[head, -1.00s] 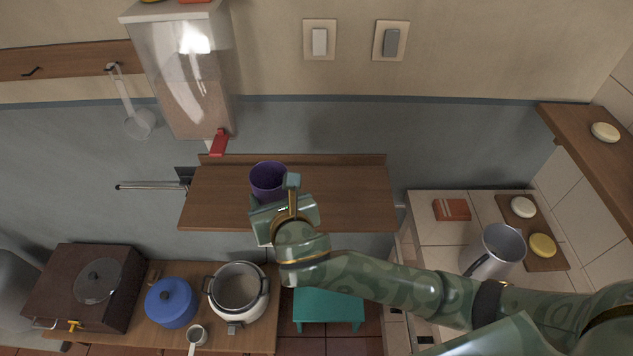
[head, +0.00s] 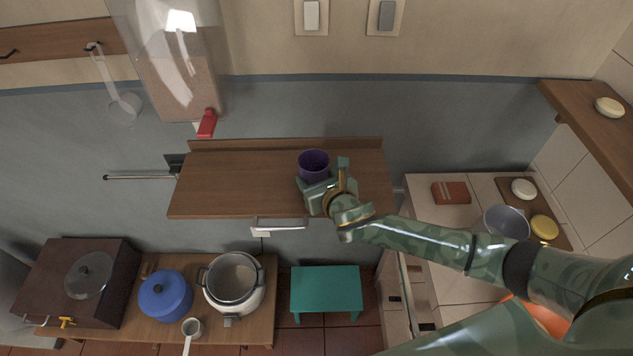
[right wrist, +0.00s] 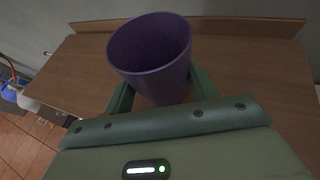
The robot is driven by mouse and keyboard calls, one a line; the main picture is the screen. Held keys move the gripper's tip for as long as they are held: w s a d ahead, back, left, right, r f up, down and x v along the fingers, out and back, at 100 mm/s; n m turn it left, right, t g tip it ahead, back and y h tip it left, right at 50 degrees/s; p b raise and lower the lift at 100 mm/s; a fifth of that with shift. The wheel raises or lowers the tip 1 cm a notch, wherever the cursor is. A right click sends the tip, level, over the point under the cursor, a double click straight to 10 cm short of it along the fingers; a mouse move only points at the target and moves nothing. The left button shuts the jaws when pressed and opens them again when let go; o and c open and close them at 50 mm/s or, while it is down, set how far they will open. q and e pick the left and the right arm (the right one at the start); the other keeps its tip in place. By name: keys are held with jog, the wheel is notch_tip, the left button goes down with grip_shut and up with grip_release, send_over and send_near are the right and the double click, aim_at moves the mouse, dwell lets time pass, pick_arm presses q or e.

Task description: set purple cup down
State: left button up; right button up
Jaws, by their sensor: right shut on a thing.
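The purple cup (head: 314,161) is over the right part of the brown wooden wall shelf (head: 235,180). My right gripper (head: 318,182) is shut on the cup from the front right. In the right wrist view the cup (right wrist: 150,50) sits between the fingers of my gripper (right wrist: 158,92), open end up and slightly tilted in the picture. The cup looks empty. Its base is hidden by the gripper, so I cannot tell whether it touches the shelf (right wrist: 250,70). My left gripper is not in view.
A clear dispenser with a red tap (head: 206,123) hangs above the shelf's left part. A raised strip runs along the shelf's back edge. The shelf's left half is bare. Below stand a blue pot (head: 165,297), a rice cooker (head: 233,285) and a teal stool (head: 326,289).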

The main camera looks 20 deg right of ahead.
jog(key=shift+f, duration=0.35)
jog(key=shift+f, duration=0.15)
jog(key=o, duration=1.2)
jog(key=shift+o, duration=0.2)
jog(key=shift+r, duration=0.25)
jog(key=shift+s+r, duration=0.15)
jog(key=shift+s, duration=0.15)
jog(key=p+v, duration=0.2)
jog(key=v, duration=0.9)
jog(key=shift+s, duration=0.15)
jog(key=shift+r, duration=0.1)
